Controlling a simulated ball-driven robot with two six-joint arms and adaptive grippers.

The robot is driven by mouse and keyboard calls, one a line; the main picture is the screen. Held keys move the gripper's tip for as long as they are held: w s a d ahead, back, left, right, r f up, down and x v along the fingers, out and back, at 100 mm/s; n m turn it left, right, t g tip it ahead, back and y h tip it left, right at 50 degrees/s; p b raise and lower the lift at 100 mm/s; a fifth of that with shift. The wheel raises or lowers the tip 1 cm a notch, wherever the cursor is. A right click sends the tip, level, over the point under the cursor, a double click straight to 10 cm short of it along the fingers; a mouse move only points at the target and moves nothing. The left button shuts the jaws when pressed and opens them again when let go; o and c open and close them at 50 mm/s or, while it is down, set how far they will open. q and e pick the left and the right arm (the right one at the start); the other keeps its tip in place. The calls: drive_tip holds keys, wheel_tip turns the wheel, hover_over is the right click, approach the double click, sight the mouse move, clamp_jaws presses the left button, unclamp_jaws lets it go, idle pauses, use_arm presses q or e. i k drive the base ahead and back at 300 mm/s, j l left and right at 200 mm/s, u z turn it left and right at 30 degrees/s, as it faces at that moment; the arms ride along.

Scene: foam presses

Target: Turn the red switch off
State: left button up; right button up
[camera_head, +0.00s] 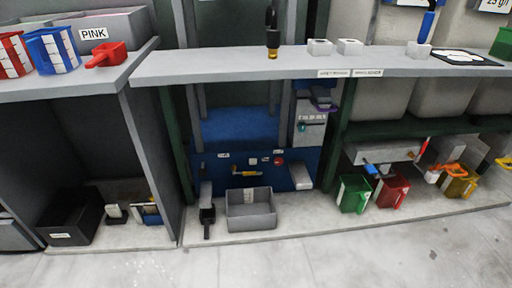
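A small round red switch (279,161) sits on the blue panel (290,180) under the middle counter, beneath a small white label. It is too small in the head view to tell its position. Neither of my grippers is in view.
A yellow handle (247,173) is on the same panel, left of the red switch. A grey bin (251,211) stands below it, in front of the panel. The counter (240,65) overhangs the panel. Green (353,194) and red (391,191) containers stand at right. The floor (300,262) in front is clear.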

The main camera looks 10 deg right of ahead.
sight(277, 161)
drive_tip(key=i, duration=1)
drive_tip(key=u, duration=0.05)
